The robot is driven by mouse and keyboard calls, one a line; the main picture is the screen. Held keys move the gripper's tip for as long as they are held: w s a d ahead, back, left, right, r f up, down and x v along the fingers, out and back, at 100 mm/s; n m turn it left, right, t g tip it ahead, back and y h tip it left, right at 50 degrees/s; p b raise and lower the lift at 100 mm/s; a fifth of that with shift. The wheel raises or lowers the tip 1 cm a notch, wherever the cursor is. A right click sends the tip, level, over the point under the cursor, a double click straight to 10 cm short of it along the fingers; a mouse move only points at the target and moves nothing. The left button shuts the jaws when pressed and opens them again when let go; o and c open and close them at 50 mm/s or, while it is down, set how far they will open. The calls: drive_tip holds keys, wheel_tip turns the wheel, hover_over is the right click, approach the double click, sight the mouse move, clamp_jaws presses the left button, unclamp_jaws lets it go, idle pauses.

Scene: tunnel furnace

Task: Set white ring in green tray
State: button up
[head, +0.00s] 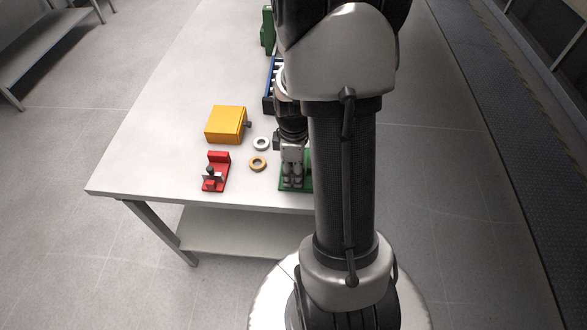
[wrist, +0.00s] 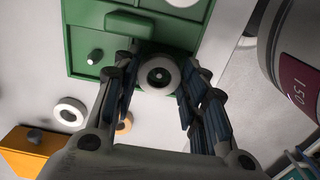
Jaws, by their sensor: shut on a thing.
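The green tray (wrist: 85,30) fills the top of the wrist view and has a small pale peg on it. In the head view the tray (head: 283,186) is at the table's near edge, partly hidden by my gripper (head: 292,182) and arm. In the wrist view my gripper (wrist: 157,80) is shut on a white ring (wrist: 146,76), which sits between its fingertips and overlaps the tray's edge. Something small and pale shows in the ring's hole. I cannot tell whether the ring touches the tray. Another white ring (head: 261,143) lies flat on the table.
An orange ring (head: 257,163) lies near the loose white ring. A red fixture (head: 217,171) and a yellow box (head: 225,124) stand to the left. A blue rack (head: 269,98) and a green object (head: 267,30) are farther back. The table's left side is clear.

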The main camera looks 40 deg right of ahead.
drive_tip(key=shift+f+b, duration=0.3)
drive_tip(key=shift+f, duration=0.1)
idle(0.5)
drive_tip(key=o, duration=1.1)
drive_tip(key=o, duration=0.3)
drive_tip(key=shift+r, duration=0.1)
drive_tip(key=shift+r+p, duration=3)
drive_tip(key=shift+r, duration=0.5)
